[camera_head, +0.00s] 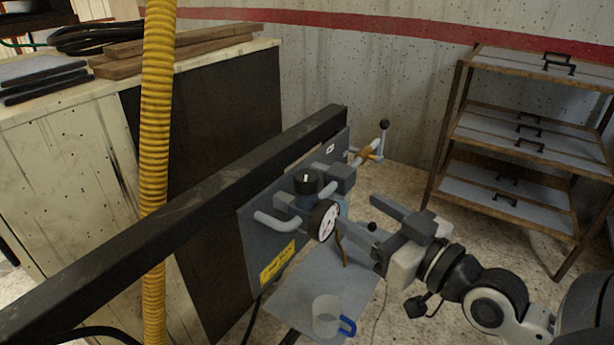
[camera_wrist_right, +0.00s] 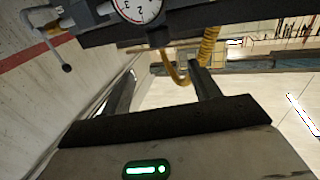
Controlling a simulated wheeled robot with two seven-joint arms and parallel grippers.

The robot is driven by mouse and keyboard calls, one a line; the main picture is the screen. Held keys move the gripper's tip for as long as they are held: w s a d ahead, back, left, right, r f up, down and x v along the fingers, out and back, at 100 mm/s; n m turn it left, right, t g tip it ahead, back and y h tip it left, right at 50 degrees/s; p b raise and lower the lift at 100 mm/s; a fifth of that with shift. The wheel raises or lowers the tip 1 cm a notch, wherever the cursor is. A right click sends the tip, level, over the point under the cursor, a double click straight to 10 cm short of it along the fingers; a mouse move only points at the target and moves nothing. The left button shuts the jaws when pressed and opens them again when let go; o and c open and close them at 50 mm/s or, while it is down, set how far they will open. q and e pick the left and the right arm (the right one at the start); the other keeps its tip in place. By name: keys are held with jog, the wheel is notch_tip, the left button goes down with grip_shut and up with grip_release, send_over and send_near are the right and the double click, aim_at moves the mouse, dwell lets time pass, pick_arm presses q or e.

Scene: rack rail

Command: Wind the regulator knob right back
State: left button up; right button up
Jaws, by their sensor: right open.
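The regulator knob (camera_head: 307,180) is a black cap with a white mark, on top of a blue-grey regulator body fixed to a grey panel (camera_head: 253,255). A round white dial gauge (camera_head: 323,221) sits in front of it and also shows at the top of the right wrist view (camera_wrist_right: 138,7). My right gripper (camera_head: 357,211) is open and empty. Its fingers point toward the panel, right of the gauge, apart from the knob. Its fingers also show in the right wrist view (camera_wrist_right: 163,78), where I cannot make out the knob. My left gripper is not in view.
A dark beam (camera_head: 180,220) runs above the panel. A yellow hose (camera_head: 155,120) hangs at left. A lever with a black ball (camera_head: 384,126) sticks out at the panel's far end. A drawer rack (camera_head: 540,135) stands right.

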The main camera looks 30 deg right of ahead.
aim_at(315, 182)
jog(key=w+b, duration=0.1)
jog(key=w, duration=0.1)
jog(key=w+b, duration=0.3)
jog(key=w, duration=0.1)
jog(key=shift+w+a+f, duration=0.15)
jog(key=shift+w+a, duration=0.05)
jog(key=shift+a, duration=0.15)
jog(key=w, duration=0.2)
jog(key=w+p, duration=0.1)
jog(key=w, duration=0.2)
jog(key=w+a, duration=0.1)
jog(key=w, duration=0.2)
jog(key=shift+s, duration=0.1)
jog(key=c, duration=1)
